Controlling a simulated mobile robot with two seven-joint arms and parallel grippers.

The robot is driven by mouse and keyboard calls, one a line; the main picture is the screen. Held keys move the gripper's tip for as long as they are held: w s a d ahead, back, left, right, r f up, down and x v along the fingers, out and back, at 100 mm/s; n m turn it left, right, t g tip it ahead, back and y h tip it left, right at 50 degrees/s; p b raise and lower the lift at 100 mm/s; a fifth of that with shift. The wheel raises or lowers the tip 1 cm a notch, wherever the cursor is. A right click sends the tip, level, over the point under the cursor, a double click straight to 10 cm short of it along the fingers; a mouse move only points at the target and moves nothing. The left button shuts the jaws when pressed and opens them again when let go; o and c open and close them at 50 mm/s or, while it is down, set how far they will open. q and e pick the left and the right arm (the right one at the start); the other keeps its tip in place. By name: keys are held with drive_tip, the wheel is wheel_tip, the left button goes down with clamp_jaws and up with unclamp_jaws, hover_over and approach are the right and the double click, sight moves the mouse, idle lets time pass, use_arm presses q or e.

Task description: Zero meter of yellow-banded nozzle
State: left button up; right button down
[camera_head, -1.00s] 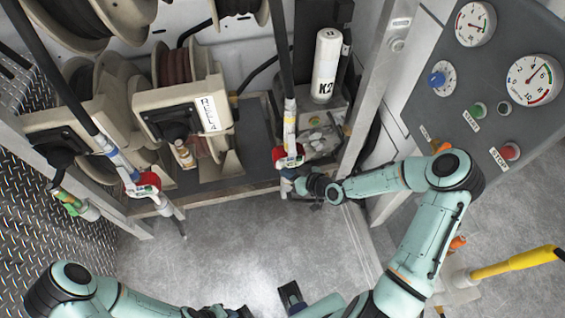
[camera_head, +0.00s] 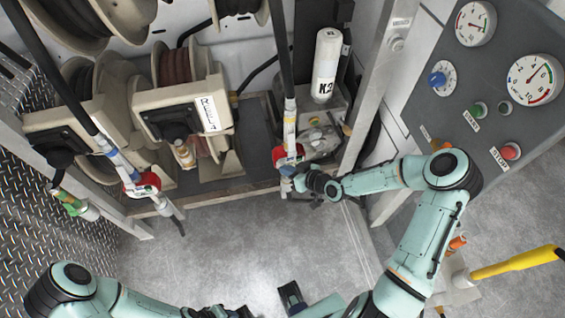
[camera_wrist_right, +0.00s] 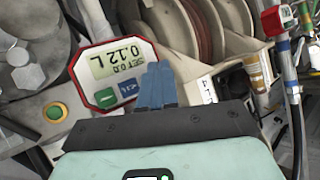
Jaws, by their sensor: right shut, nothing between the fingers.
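The yellow-banded nozzle (camera_head: 290,118) hangs upright on its black hose near the middle of the head view. Its red-framed meter (camera_head: 285,155) also shows in the right wrist view (camera_wrist_right: 109,70), reading 0.12 L with a smaller "SET 0.0" line. Under the display are a green button (camera_wrist_right: 105,97) and a blue button (camera_wrist_right: 127,90). My right gripper (camera_head: 290,183) is shut and empty at the meter. Its blue fingertips (camera_wrist_right: 157,68) overlap the meter's edge just right of the blue button; contact is unclear.
A blue-banded nozzle (camera_head: 122,165) with a red meter and a green-banded nozzle (camera_head: 72,203) hang at the left. Hose reels (camera_head: 185,105) stand behind. A white K2 canister (camera_head: 326,65) and a metal post (camera_head: 375,90) are close to my right arm. The floor in front (camera_head: 240,245) is clear.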

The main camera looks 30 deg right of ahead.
drive_tip(key=shift+w+d, duration=0.15)
drive_tip(key=shift+w, duration=0.5)
idle(0.5)
drive_tip(key=shift+s, duration=0.15)
drive_tip(key=shift+s+a, duration=0.25)
drive_tip(key=shift+s, duration=0.7)
drive_tip(key=shift+s+a+b, duration=0.15)
drive_tip(key=shift+s+a, duration=0.05)
drive_tip(key=shift+s, duration=0.6)
drive_tip(key=shift+s+a+b, duration=0.1)
drive_tip(key=shift+s+a, duration=0.1)
drive_tip(key=shift+s, duration=0.65)
drive_tip(key=shift+s+a+b, duration=0.15)
drive_tip(key=shift+s+a, duration=0.05)
drive_tip(key=shift+s, duration=0.6)
